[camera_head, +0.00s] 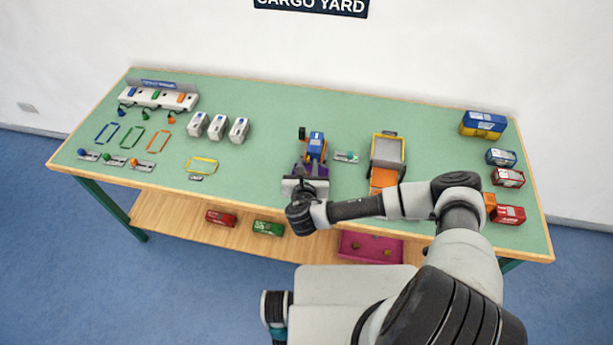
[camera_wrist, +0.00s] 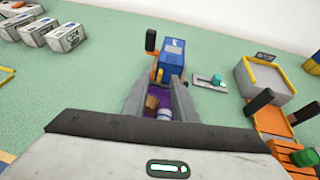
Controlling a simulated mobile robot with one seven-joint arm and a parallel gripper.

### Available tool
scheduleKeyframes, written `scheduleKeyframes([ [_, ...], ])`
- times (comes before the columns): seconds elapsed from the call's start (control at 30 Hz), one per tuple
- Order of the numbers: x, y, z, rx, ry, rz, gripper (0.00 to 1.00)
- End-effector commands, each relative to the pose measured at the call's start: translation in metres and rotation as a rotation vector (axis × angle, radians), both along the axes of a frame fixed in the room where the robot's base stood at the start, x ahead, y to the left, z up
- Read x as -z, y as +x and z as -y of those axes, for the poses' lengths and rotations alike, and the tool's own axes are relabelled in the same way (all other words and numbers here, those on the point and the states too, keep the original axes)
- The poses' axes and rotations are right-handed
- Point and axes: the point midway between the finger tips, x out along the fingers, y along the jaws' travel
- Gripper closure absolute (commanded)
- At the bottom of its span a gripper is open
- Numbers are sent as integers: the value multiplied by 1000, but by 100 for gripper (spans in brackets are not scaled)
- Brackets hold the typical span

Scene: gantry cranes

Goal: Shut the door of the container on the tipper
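A blue and orange vehicle (camera_head: 316,146), which looks like the tipper, stands mid-table; its blue top shows in the wrist view (camera_wrist: 171,62). A purple container (camera_head: 320,170) lies at its near end and also shows in the wrist view (camera_wrist: 150,88). Something brown and something whitish show in or at it. My gripper (camera_head: 303,178) is just above the container's near side. In the wrist view its two grey fingers (camera_wrist: 160,92) are apart, with the purple container seen between them. I cannot tell whether they touch it. The container's door is not clearly visible, partly hidden by my gripper.
A grey tray with yellow edges and an orange ramp (camera_head: 384,177) stands right of the vehicle. A small lever plate (camera_head: 346,156) lies between them. White boxes (camera_head: 219,127) stand on the left. Coloured containers (camera_head: 484,123) stand at the right end.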

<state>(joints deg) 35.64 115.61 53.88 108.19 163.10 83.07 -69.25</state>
Motion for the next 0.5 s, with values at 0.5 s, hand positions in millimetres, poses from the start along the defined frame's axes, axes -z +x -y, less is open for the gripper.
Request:
scheduleKeyframes([
  [0.5, -44, -107, -6, -4, 2, -2, 75],
])
